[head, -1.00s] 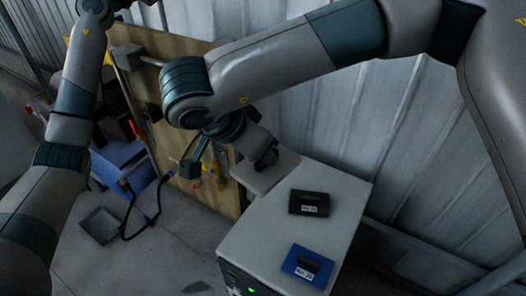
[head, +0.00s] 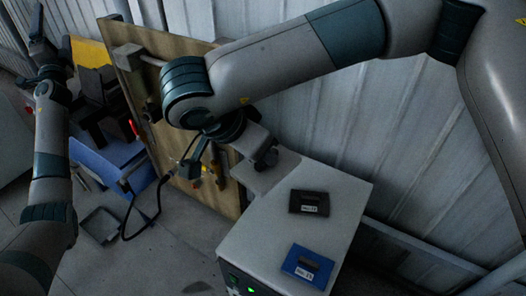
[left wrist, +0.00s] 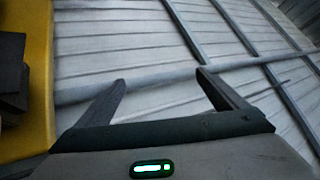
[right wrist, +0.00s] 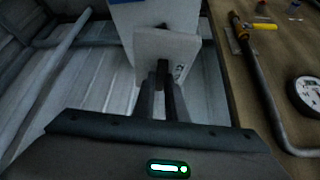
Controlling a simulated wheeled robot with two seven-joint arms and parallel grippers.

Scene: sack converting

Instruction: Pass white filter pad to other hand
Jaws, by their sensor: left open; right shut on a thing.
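The white filter pad (head: 284,168) is a pale, flat, square piece at the far left corner of the white cabinet in the head view. My right gripper (head: 264,160) is shut on it. In the right wrist view the pad (right wrist: 180,46) stands out past the closed fingers (right wrist: 158,76), with a small dark mark near its right edge. My left gripper is open and empty in the left wrist view (left wrist: 161,79).
The white cabinet (head: 265,226) carries a black labelled block (head: 309,203) and a blue labelled block (head: 307,266). A wooden tool board (head: 215,190) stands behind. A blue bin (head: 112,160) and a grey tray (head: 100,225) are at left. A corrugated wall (head: 440,150) closes the back.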

